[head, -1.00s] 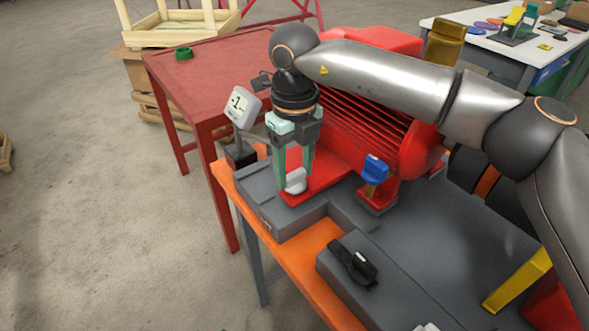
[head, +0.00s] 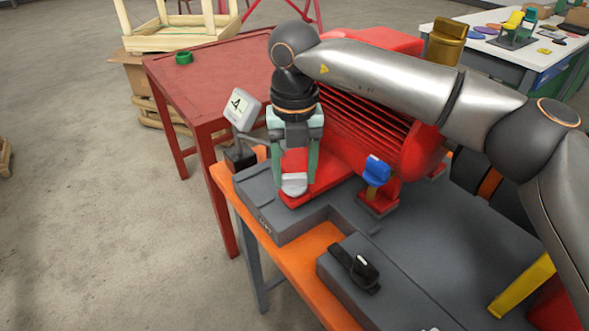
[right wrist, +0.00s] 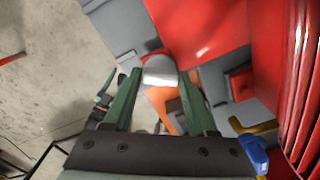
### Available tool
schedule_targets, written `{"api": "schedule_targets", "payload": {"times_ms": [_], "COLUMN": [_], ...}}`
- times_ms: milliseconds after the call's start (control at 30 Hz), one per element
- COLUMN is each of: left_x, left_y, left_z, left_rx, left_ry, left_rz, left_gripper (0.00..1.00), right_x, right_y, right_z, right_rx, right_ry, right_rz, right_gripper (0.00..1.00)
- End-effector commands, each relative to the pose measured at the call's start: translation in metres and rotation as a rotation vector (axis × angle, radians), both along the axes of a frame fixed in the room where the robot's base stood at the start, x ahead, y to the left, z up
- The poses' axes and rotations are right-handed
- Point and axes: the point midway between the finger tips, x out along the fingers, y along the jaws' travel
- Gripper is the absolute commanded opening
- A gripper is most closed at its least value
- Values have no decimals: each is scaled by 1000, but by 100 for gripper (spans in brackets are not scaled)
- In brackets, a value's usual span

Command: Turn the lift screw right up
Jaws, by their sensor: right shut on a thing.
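The lift screw's light grey head (head: 294,183) stands at the red motor foot on the grey skid. My right gripper (head: 296,186) points down over it, with its green fingers shut on the head from both sides. In the right wrist view the head (right wrist: 160,72) sits between the fingertips (right wrist: 160,78). A small display (head: 241,109) beside the foot shows a dark mark that I cannot read clearly. The screw's shaft is hidden. My left gripper is not in view.
A red finned motor (head: 370,130) stands close behind the gripper. A blue-handled screw (head: 376,170) is to the right. A black knob-like part (head: 355,266) lies on the skid in front. A red table (head: 205,75) stands at the left.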

Motion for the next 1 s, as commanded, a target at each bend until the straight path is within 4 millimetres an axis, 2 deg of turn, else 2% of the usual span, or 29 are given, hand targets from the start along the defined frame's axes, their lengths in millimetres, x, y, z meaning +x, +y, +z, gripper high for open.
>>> {"api": "schedule_targets", "payload": {"times_ms": [367,400,633,867,1000], "left_x": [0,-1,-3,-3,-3], "left_y": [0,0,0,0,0], "left_z": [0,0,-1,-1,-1], "left_rx": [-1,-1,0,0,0], "left_ry": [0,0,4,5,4], "left_rz": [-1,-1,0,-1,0], "left_gripper": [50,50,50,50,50], "right_x": [1,1,1,0,1], "right_y": [0,0,0,0,0], "right_z": [2,2,1,0,9], "right_rx": [1,1,1,0,1], "right_ry": [-4,-4,-2,-1,-2], "right_rz": [-10,-10,-7,-5,-6], "right_gripper": [2,61,87,88,88]}}
